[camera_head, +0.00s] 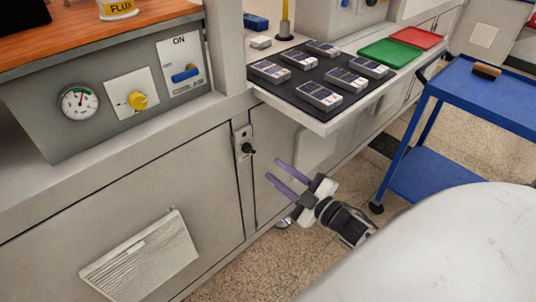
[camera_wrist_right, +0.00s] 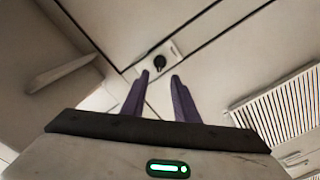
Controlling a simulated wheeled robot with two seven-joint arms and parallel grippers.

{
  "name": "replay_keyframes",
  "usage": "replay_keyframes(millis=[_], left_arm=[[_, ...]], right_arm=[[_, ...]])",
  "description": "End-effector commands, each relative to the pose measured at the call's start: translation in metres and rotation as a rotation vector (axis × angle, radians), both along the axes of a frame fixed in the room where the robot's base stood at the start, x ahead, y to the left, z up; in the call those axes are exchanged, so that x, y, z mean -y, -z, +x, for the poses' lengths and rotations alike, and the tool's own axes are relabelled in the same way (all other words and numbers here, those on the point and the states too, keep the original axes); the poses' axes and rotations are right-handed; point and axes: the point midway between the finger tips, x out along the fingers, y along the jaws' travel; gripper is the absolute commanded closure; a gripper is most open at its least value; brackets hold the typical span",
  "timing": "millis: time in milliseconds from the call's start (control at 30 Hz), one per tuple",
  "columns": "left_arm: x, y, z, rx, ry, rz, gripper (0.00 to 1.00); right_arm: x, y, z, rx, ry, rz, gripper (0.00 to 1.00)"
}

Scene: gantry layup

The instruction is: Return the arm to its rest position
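My right gripper (camera_head: 281,180) shows in the head view below the worktop, in front of the grey cabinet front. Its two purple fingers are spread apart with nothing between them. The fingers also show in the right wrist view (camera_wrist_right: 160,82), apart and empty, pointing towards the cabinet front. A black knob (camera_head: 248,148) on a small plate is on the cabinet just beyond the fingertips; the right wrist view shows it too (camera_wrist_right: 159,63). I cannot tell the exact gap to it. My left gripper is in neither view.
A black mat (camera_head: 285,92) with several grey boxes lies on the shelf, beside a green tray (camera_head: 391,53) and a red tray (camera_head: 417,38). A blue cart (camera_head: 490,95) with a brown brush-like block (camera_head: 487,71) stands at right. A control panel (camera_head: 120,100) and a vent (camera_head: 143,258) are at left.

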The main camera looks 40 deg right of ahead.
Motion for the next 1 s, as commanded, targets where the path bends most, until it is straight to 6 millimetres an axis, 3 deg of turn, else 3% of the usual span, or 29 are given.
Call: replay_keyframes(millis=[167, 767, 867, 1000], left_arm=[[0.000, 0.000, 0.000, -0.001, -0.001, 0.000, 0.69], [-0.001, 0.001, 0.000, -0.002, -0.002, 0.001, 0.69], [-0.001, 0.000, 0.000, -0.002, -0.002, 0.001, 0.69], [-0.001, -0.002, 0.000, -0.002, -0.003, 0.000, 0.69]], right_arm=[[0.001, 0.000, -0.011, 0.000, 0.000, 0.001, 0.73], [-0.003, 0.004, -0.013, -0.015, 0.003, 0.016, 0.73], [-0.022, 0.025, -0.024, -0.101, 0.020, 0.097, 0.73], [-0.076, 0.077, -0.061, -0.341, 0.069, 0.311, 0.73]])
